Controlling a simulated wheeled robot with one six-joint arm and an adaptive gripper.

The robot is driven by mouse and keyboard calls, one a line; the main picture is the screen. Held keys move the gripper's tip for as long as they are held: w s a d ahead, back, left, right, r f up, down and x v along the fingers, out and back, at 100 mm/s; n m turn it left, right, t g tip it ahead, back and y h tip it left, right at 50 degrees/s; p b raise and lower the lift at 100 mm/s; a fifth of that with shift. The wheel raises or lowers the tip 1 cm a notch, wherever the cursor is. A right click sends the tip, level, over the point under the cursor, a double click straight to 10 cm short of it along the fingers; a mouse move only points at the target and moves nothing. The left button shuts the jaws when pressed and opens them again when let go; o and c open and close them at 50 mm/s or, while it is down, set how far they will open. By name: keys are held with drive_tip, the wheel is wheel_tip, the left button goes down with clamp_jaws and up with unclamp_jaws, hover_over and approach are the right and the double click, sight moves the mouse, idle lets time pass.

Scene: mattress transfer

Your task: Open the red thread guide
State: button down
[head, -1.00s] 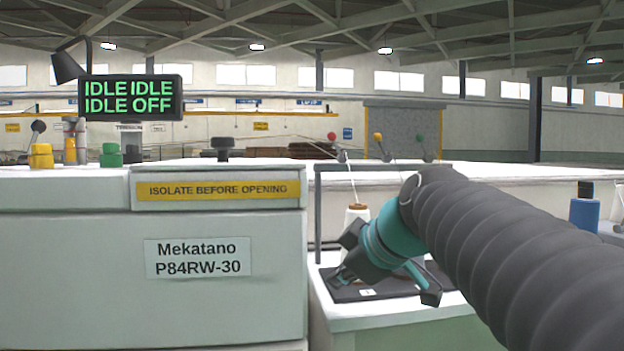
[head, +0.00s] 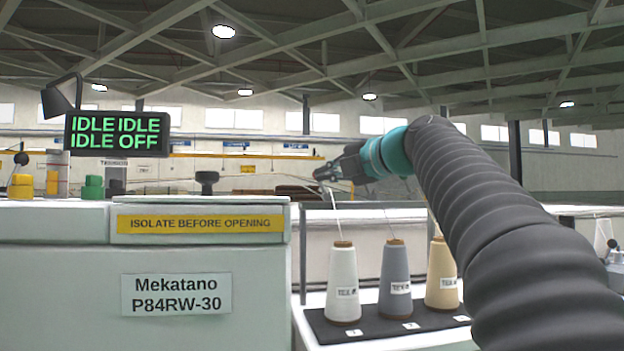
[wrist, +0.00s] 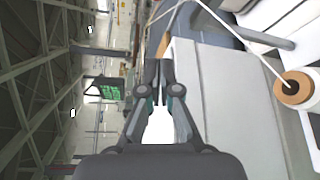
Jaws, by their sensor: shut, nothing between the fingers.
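The red thread guide cannot be made out in the head view; my gripper (head: 319,174) and arm cover the area above the frame bar. My gripper is shut and empty, pointing left, above and behind the thread cones. In the wrist view its fingers (wrist: 158,68) are together, with a white thread (wrist: 235,38) passing to their right. A small reddish-brown patch (wrist: 163,46) lies beyond the tips; I cannot tell whether it is the guide.
A white cone (head: 342,285), a grey cone (head: 395,285) and a cream cone (head: 440,275) stand on a dark mat below my arm. The grey frame bar (head: 350,205) runs above them. The Mekatano machine (head: 80,260) fills the left.

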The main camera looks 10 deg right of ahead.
drive_tip(key=w+p, duration=0.4)
drive_tip(key=w, duration=0.5)
drive_tip(key=shift+w+a+f, duration=0.15)
drive_tip(key=shift+w+a, duration=0.05)
drive_tip(key=shift+a, duration=0.2)
drive_tip(key=shift+a, duration=0.1)
idle(0.4)
